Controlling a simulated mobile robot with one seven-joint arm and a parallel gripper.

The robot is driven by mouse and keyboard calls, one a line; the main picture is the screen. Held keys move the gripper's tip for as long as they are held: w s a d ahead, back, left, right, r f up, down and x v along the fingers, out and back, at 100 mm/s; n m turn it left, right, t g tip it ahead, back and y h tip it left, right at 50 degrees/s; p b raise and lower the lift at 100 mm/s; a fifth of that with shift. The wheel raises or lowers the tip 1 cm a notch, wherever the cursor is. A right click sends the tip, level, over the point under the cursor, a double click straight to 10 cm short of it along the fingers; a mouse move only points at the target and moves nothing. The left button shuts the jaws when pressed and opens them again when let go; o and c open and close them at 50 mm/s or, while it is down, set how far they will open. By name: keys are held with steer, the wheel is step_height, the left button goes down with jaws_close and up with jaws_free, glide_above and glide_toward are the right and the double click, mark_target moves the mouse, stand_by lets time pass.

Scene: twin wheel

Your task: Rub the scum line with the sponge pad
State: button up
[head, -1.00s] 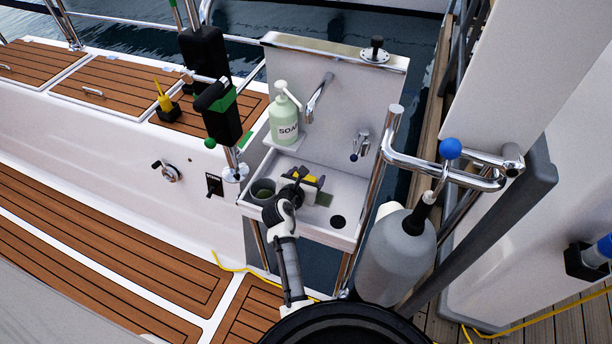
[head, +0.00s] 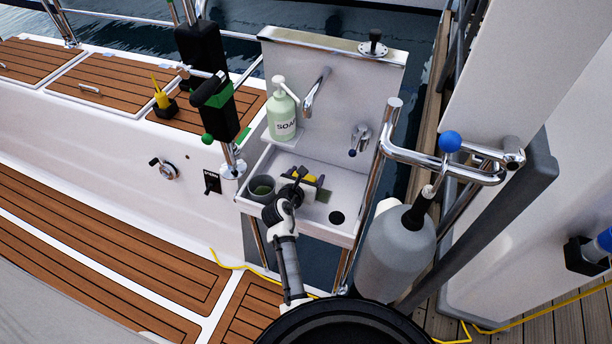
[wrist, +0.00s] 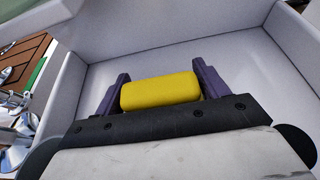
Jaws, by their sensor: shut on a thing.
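My gripper (head: 306,181) is inside the white sink basin, low over its floor. Its two purple fingers (wrist: 160,76) are shut on the yellow sponge pad (wrist: 160,92), one on each side. The sponge also shows as a small bit of yellow in the head view (head: 308,174). I cannot tell whether the sponge touches the basin.
The white basin (head: 347,235) has raised walls close around my gripper. A soap bottle (head: 283,119) is on a ledge behind. A spout (head: 316,92) and a blue-tipped tap (head: 359,139) stick out from the back panel.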

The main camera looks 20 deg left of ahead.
mark_target(330, 193)
steer(key=shift+f, duration=0.45)
steer(key=d+p, duration=0.3)
steer(key=shift+s+d+r, duration=0.1)
steer(key=shift+d+r, duration=0.05)
steer(key=shift+d, duration=0.2)
steer(key=shift+d+f, duration=0.15)
steer(key=shift+f, duration=0.05)
steer(key=d+p, duration=0.3)
steer(key=shift+d+r, duration=0.2)
steer(key=shift+d+f, duration=0.2)
steer(key=shift+d, duration=0.15)
steer(key=shift+a, duration=0.1)
